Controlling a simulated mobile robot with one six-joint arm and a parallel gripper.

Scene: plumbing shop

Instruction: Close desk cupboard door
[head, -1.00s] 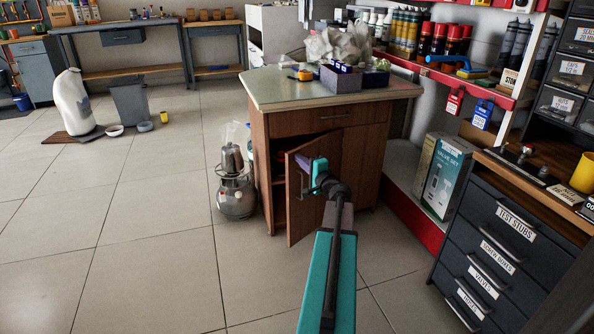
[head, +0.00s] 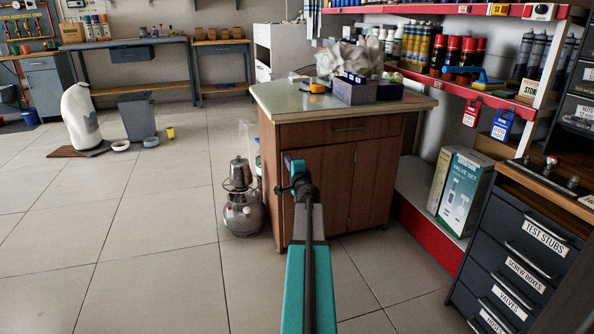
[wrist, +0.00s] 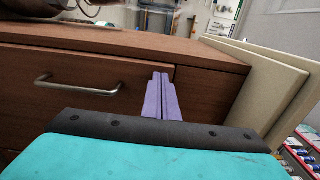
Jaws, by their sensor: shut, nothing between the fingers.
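The wooden desk (head: 350,128) stands right of centre in the head view. Its left cupboard door (head: 328,185) looks flush, or nearly so, with the front beside the right door (head: 372,178); I cannot tell if a thin gap is left. My gripper (head: 289,165), with purple fingers, is shut and empty at the upper left part of the left door. My arm hides part of that door. In the wrist view, which is turned sideways, the shut fingers (wrist: 163,98) are at the door front near its top, close to the metal door handle (wrist: 78,85). Touch is unclear.
Boxes (head: 357,91) and a yellow tool lie on the desktop. A red shelf and a valve set box (head: 466,195) are to the right.

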